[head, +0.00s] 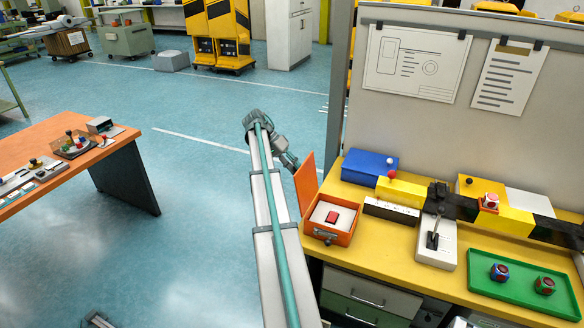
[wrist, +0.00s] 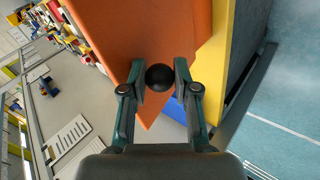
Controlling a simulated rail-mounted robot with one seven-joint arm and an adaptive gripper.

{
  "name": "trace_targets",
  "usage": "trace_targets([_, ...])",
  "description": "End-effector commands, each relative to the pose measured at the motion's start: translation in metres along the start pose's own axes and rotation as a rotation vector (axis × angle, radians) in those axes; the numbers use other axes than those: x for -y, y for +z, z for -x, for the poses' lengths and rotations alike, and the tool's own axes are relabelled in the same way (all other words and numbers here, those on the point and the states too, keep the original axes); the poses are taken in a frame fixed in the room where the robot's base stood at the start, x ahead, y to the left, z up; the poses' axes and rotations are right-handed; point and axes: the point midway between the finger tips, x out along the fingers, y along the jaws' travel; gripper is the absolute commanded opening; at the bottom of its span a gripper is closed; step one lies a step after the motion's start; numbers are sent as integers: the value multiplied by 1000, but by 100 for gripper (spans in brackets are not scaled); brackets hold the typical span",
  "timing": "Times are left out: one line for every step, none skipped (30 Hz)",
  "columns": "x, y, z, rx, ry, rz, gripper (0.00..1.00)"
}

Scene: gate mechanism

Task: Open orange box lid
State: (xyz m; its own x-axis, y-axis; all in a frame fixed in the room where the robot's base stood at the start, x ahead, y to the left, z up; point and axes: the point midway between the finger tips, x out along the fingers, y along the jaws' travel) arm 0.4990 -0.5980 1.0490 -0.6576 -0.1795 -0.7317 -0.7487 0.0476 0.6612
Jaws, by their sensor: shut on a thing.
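The orange box (head: 347,239) sits at the left end of the yellow workbench. Its orange lid (head: 306,184) stands raised, roughly upright, on the box's left side. Inside the box a red button (head: 332,217) on a pale panel is exposed. My gripper (head: 292,163) is at the lid's outer left face, near its upper part. In the wrist view my gripper (wrist: 159,76) is shut on a round black knob (wrist: 159,78) on the orange lid (wrist: 115,35). In the head view the knob is hidden.
A blue box (head: 369,165) stands behind the orange box. To the right are a white lever block (head: 436,242) and a green tray (head: 520,300) with two coloured pieces. A grey panel (head: 480,120) rises behind the bench. The floor left of the bench is open.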

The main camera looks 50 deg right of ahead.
Motion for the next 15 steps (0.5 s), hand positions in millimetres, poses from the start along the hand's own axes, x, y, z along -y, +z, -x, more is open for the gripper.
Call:
trace_targets([8,6,-6,9,-10,11,0])
trace_targets([8,6,-6,9,-10,11,0])
trace_targets([8,6,-6,9,-10,11,0])
trace_targets([8,6,-6,9,-11,11,0])
trace_targets([8,6,-6,8,-11,11,0])
trace_targets([8,6,-6,8,-11,11,34])
trace_targets([8,6,-6,9,-11,11,39])
trace_targets([8,6,-6,9,-11,11,44])
trace_targets([8,6,-6,10,-11,11,51])
trace_targets([7,6,-5,10,-11,10,55])
trace_targets([7,6,-5,10,-11,10,55])
trace_targets([7,6,-5,11,-10,10,55])
trace_targets([6,6,-5,11,-10,10,55])
trace_targets([6,5,-4,11,-10,9,55])
trace_targets([6,5,-4,10,-10,9,55])
